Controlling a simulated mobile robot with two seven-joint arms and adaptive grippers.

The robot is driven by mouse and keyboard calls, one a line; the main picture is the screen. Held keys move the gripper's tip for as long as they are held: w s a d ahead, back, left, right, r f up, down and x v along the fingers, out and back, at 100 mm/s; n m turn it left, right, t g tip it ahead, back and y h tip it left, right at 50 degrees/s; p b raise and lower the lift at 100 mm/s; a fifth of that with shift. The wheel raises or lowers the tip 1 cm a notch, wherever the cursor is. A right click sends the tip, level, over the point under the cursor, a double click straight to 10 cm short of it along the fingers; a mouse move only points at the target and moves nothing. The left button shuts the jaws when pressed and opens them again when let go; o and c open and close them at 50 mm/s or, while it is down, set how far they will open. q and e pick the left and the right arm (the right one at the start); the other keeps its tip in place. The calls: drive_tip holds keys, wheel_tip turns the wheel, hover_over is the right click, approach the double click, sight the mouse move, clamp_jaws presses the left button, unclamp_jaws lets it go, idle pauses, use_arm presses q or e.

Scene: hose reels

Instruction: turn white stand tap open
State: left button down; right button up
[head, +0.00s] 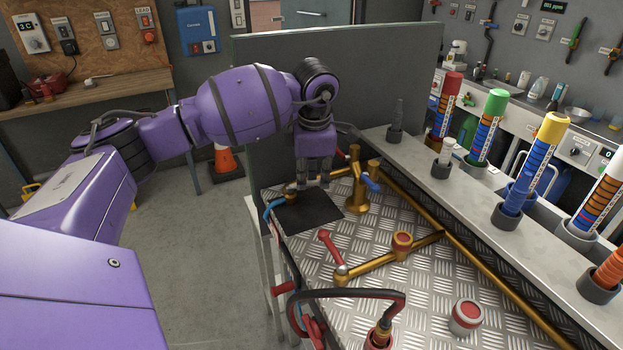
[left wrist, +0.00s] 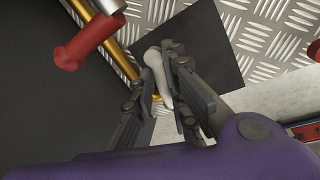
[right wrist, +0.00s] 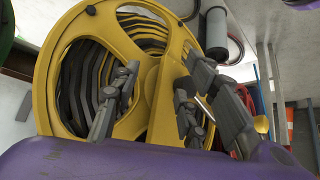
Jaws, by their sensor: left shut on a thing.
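The white tap lever (left wrist: 157,72) shows in the left wrist view as a pale, tapered handle above a dark square plate. My left gripper (left wrist: 168,84) has its fingers on both sides of the lever and is shut on it. In the head view the left gripper (head: 315,178) points down beside a brass stand (head: 358,192), above the black square plate (head: 308,213); the white lever is hidden there by the fingers. My right gripper (right wrist: 160,88) is open and empty in front of a yellow hose reel (right wrist: 62,70), and is out of the head view.
A red lever (head: 329,246) and a red-capped brass fitting (head: 402,242) stand nearer on the tread plate. A grey panel (head: 390,80) rises behind. Coloured tubes (head: 487,125) stand in a ledge at right.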

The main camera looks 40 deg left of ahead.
use_arm(q)
drive_tip(key=n, duration=0.1)
drive_tip(key=w+a+n, duration=0.1)
drive_tip(key=n, duration=0.1)
drive_tip(key=shift+w+n+p, duration=0.1)
drive_tip(key=shift+n+p, duration=0.2)
drive_tip(key=shift+a+y, duration=0.1)
drive_tip(key=shift+y, duration=0.2)
drive_tip(key=shift+a+n, duration=0.1)
drive_tip(key=shift+n, duration=0.2)
drive_tip(key=c, duration=1.9)
unclamp_jaws()
drive_tip(key=shift+o, duration=0.3)
drive_tip(key=shift+w+g, duration=0.15)
drive_tip(key=shift+g, duration=0.15)
wheel_tip(320, 180, up, 12)
drive_tip(key=s+d, duration=0.1)
drive_tip(key=d, duration=0.1)
drive_tip(key=shift+s+f, duration=0.1)
drive_tip(key=shift+f, duration=0.05)
